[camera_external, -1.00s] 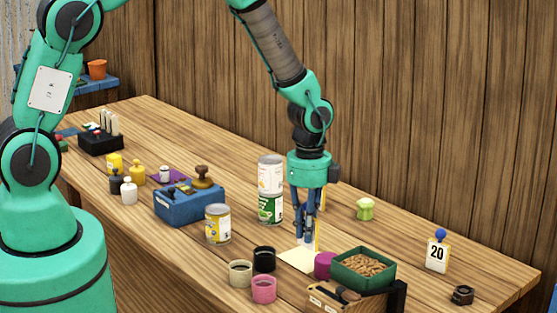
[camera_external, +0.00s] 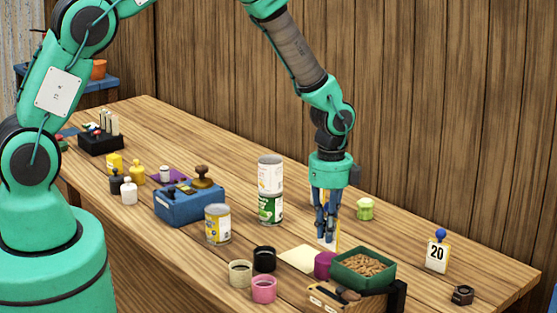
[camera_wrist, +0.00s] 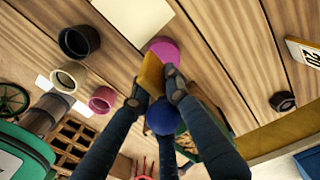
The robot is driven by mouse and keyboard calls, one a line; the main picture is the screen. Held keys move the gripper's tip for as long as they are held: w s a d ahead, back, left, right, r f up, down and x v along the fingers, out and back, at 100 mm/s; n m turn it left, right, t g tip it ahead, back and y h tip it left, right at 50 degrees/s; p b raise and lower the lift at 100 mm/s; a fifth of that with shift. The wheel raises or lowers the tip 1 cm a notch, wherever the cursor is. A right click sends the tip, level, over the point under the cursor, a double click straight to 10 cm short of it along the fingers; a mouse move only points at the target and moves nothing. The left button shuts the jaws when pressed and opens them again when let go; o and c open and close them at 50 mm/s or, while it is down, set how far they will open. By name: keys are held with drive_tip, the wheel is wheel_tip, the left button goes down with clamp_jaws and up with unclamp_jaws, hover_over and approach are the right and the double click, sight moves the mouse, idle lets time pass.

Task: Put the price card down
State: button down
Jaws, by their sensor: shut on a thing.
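My gripper (camera_external: 326,238) is shut on a price card (camera_external: 329,233), seen in the external view as a narrow yellow and white strip between the fingers. In the wrist view my fingertips (camera_wrist: 160,88) hold the yellow card (camera_wrist: 151,74), with its blue ball (camera_wrist: 162,117) between the fingers. The card's face cannot be read. It is low over the table behind the magenta cup (camera_external: 324,264); whether it touches the wood cannot be told. A second price card (camera_external: 437,253), marked 20 with a blue ball, stands at the right.
A cream sheet (camera_external: 297,259) lies left of the magenta cup. A green tray of nuts (camera_external: 365,282) is at the front right. Stacked cans (camera_external: 270,208) stand to the left and a light green object (camera_external: 365,209) behind.

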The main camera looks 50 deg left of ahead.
drive_tip(key=shift+f, duration=1.25)
drive_tip(key=shift+f, duration=0.15)
drive_tip(key=c, duration=1.7)
unclamp_jaws()
wheel_tip(320, 180, up, 12)
drive_tip(key=shift+w+r, duration=0.1)
drive_tip(key=shift+r, duration=0.05)
